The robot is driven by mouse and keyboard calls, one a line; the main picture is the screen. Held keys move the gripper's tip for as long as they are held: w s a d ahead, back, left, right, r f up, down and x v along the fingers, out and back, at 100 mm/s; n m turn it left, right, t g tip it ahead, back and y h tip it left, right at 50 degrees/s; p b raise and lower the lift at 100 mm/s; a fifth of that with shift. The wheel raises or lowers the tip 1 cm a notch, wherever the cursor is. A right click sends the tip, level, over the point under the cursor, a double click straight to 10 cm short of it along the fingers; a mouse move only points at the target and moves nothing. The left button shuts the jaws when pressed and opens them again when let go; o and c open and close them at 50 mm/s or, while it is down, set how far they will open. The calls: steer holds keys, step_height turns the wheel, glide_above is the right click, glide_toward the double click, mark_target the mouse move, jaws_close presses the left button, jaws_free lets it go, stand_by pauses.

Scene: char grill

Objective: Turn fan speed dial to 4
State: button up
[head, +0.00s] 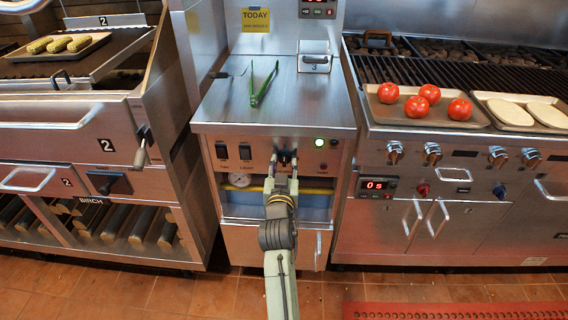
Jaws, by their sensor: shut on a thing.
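The middle cabinet's control panel (340,150) faces me. A dark dial (286,155) sits near its centre, and I take it as the fan speed dial. My gripper (284,163) comes up from below and in front, with its two fingers shut on the sides of the dial. The fingers and wrist hide much of the dial. Its pointer and any numbers around it are too small or covered to read.
Two black switches (234,153) are left of the dial; a lit green lamp (319,142) is to its right. A gauge (240,179) is below. Green tongs (264,84) lie on the counter above. Grills with corn (59,44) and tomatoes (430,94) flank it.

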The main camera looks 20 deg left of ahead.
steer(key=shift+c, duration=0.7)
